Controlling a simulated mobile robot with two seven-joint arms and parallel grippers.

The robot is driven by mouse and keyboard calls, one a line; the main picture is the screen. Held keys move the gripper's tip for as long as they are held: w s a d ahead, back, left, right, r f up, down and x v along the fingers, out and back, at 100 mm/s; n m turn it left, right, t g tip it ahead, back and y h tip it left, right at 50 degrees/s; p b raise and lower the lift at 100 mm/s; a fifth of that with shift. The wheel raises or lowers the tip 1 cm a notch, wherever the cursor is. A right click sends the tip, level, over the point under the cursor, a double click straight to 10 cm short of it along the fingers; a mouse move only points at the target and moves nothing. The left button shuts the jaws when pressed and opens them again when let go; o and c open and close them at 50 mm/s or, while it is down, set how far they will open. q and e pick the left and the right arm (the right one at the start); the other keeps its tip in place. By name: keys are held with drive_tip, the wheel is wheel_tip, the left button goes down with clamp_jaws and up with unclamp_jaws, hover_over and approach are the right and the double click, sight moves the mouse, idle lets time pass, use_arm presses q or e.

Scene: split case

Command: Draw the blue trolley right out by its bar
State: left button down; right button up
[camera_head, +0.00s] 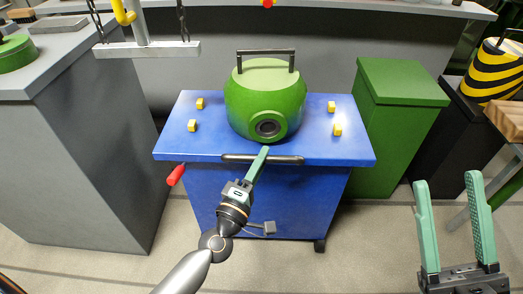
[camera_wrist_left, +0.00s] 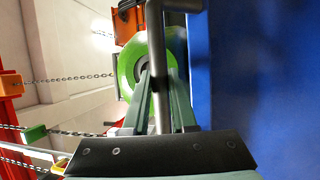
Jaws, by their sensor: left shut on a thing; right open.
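The blue trolley (camera_head: 205,148) stands in the middle of the head view, with a green rounded casing (camera_head: 265,95) on its top. A dark bar (camera_head: 285,160) runs along the trolley's front edge. My left gripper (camera_head: 262,155) is shut on the bar near its middle; in the left wrist view the bar (camera_wrist_left: 157,60) passes between the fingers (camera_wrist_left: 165,95). The blue trolley side (camera_wrist_left: 255,70) fills the right of that view. My right gripper (camera_head: 452,190) is open and empty at the lower right of the head view, apart from the trolley.
A grey cabinet (camera_head: 90,150) stands left of the trolley, and a green cabinet (camera_head: 400,130) stands close on its right. A hanging beam (camera_head: 148,49) is above left. A red handle (camera_head: 176,175) is at the trolley's left front. The floor in front is clear.

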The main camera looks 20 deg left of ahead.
use_arm(q)
drive_tip(key=shift+w, duration=0.25)
drive_tip(key=c, duration=0.7)
unclamp_jaws()
drive_tip(key=shift+c, duration=0.2)
drive_tip(key=shift+s, duration=0.1)
drive_tip(key=v, duration=1.2)
drive_tip(key=shift+s, duration=0.15)
